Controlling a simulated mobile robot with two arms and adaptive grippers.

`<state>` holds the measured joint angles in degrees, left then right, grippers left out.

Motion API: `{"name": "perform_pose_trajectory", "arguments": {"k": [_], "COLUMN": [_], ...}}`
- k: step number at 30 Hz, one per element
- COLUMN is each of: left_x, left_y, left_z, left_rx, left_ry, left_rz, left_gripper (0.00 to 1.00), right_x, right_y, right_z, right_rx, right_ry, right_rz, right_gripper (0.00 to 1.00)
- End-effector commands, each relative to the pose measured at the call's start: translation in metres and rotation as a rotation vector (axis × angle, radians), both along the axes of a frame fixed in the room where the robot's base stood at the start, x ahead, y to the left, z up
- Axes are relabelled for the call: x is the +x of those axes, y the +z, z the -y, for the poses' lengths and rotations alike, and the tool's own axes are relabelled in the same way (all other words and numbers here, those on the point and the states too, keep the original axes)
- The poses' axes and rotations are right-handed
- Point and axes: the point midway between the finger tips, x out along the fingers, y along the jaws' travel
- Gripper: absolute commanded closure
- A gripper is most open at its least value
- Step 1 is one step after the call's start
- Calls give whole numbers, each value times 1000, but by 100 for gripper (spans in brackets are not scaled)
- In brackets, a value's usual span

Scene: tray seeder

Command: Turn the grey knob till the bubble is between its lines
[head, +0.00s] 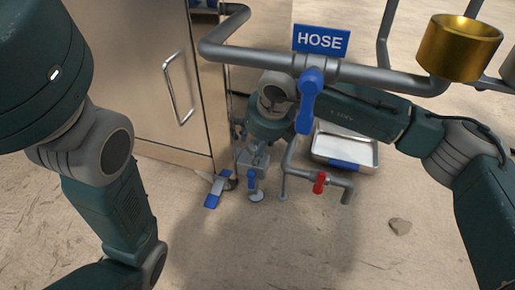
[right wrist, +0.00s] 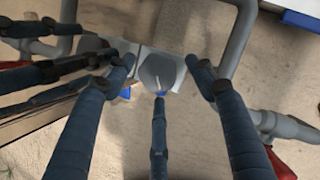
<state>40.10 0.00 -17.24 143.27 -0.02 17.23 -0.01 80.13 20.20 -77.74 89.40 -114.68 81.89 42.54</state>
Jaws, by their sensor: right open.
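The grey knob (right wrist: 157,70) shows in the right wrist view as a rounded grey cap with a white line, beside a pale plate. My right gripper (right wrist: 160,80) is open, its fingers spread around the knob with gaps visible at the sides; whether the lower finger touches it I cannot tell. In the head view my right gripper (head: 254,155) reaches down near the cabinet's lower right corner, and I cannot make out the knob there. The bubble and its lines cannot be made out in either view. My left arm is at the left of the head view, its gripper out of frame.
A steel cabinet (head: 135,65) stands left of the right gripper. A grey pipe with a blue lever (head: 311,95) and a HOSE sign (head: 321,40) crosses above. A red valve (head: 320,182), a blue-tipped pedal (head: 214,191) and a metal tray (head: 361,150) are nearby. The foreground floor is mostly clear.

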Motion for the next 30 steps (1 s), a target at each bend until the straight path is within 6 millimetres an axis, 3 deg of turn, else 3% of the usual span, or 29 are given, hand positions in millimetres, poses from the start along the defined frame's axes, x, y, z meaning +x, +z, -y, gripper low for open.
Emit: {"name": "perform_pose_trajectory", "arguments": {"k": [6,12,22,30], "left_x": [0,0,0,0], "left_y": [1,1,5,25], "left_z": [0,0,0,0], "left_rx": [1,1,1,0], "left_ry": [0,0,0,1], "left_rz": [1,0,0,0], "left_gripper": [100,100,100,100], "right_x": [0,0,-1,0], "right_y": [0,0,0,1], "right_z": [0,1,3,7], "right_rx": [0,-1,-5,-8], "right_ry": [0,-1,26,168], "right_rz": [0,-2,-8,-14], "right_gripper": [47,86,87,87]}}
